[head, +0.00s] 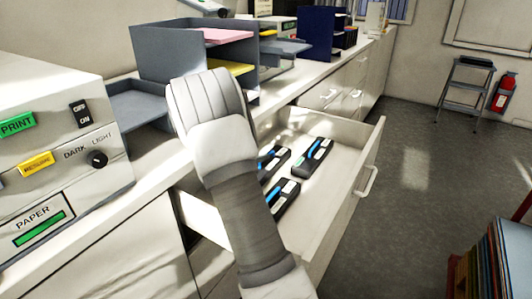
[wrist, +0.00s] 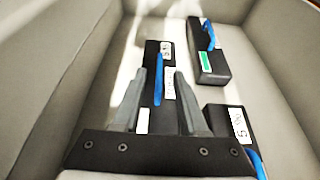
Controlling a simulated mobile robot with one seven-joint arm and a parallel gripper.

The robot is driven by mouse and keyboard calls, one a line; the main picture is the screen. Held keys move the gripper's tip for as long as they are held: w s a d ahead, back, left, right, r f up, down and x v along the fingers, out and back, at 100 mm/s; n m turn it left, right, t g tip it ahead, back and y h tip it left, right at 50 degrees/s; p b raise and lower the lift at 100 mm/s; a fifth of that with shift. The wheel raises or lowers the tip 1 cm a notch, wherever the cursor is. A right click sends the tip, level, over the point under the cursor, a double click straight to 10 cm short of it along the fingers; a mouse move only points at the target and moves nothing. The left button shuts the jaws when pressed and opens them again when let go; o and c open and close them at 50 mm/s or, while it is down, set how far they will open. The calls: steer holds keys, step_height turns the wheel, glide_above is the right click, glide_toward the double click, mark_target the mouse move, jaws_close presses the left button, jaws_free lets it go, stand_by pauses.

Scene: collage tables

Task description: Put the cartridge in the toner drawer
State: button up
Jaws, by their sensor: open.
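The toner drawer (head: 345,172) is pulled open below the counter and holds black cartridges with blue strips and white labels. In the wrist view, one cartridge (wrist: 168,88) lies between the fingers of my gripper (wrist: 159,74), which is open. I cannot tell whether the fingers touch it. A second cartridge with a green label (wrist: 212,55) lies at upper right, and a third (wrist: 228,125) lies beside the right finger. In the head view, cartridges show at the drawer's right (head: 313,158) and front (head: 285,198). My arm hides the gripper there.
A white copier (head: 60,120) with PRINT and PAPER labels stands on the counter at left. Grey paper trays (head: 165,60) stand behind my arm. A step stool (head: 466,95) and a red extinguisher (head: 503,95) are at the far right. The floor right of the drawer is clear.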

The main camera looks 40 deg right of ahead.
steer(key=v, duration=0.3)
steer(key=shift+r, duration=0.1)
steer(key=s+a+r+m+g+y, duration=0.1)
steer(key=s+a+r+m+y, duration=0.1)
steer(key=s+a+r+m, duration=0.35)
steer(key=s+a+r+m+g+y, duration=0.25)
steer(key=s+r+m, duration=0.45)
steer(key=s, duration=0.4)
steer(key=s+a+r+m+t+y, duration=0.1)
steer(key=s+a+m+t+y, duration=0.1)
steer(key=s+a+m+y, duration=0.2)
steer(key=s+a+m+t+y, duration=0.1)
steer(key=s+a+m+y, duration=0.3)
steer(key=s+a, duration=0.7)
steer(key=a+m, duration=0.2)
steer(key=a, duration=0.2)
steer(key=shift+s+r+t, duration=0.25)
steer(key=shift+r+t, duration=0.1)
steer(key=shift+a, duration=0.15)
